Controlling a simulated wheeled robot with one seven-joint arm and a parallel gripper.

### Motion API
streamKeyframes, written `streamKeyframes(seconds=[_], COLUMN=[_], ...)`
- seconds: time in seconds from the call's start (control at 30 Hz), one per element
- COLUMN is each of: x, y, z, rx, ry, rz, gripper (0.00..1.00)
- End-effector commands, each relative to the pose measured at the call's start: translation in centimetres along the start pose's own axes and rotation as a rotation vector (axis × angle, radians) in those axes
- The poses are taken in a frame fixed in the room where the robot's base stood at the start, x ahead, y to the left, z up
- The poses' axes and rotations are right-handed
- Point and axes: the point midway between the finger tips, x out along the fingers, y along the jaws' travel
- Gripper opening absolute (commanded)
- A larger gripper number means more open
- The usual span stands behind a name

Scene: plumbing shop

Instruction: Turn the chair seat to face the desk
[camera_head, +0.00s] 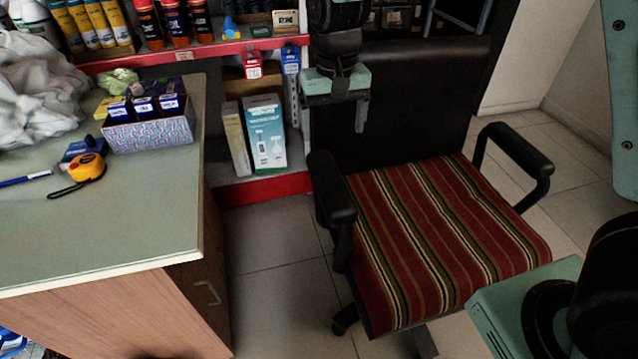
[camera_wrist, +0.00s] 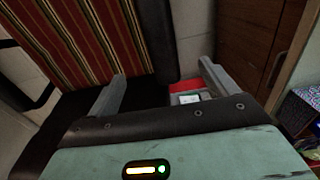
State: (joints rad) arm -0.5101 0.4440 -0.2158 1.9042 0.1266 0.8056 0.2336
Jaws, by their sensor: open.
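The chair has a red, striped seat (camera_head: 440,235), a black backrest (camera_head: 420,100) at its far side and two black armrests. The seat's open front points toward the bottom of the head view, with its left armrest (camera_head: 333,195) on the desk side. The desk (camera_head: 120,225), with a green top, stands at the left. My gripper (camera_head: 335,112) is open and empty, by the left edge of the backrest and above the left armrest. In the wrist view, the dark armrest (camera_wrist: 156,35) lies beyond the gap between my fingers (camera_wrist: 160,85); contact is not visible.
A red-edged shelf (camera_head: 265,190) with boxes and tubes stands behind the desk and chair. A patterned box (camera_head: 150,133) and a tape measure (camera_head: 78,175) lie on the desk. Tiled floor (camera_head: 275,245) is clear between desk and chair. A wall is at right.

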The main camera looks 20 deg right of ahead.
Motion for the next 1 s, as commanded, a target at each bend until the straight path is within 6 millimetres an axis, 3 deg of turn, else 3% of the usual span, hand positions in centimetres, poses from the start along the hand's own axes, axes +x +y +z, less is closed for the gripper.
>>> streamKeyframes(seconds=[0.6, 0.8, 1.0], x=[12.6, 15.2, 16.2], y=[0.0, 0.0, 0.0], z=[0.2, 0.2, 0.2], rx=[0.000, -0.001, -0.001], ry=[-0.005, -0.003, -0.001], rz=[0.001, 0.000, 0.000], gripper=[0.85, 0.85, 0.85])
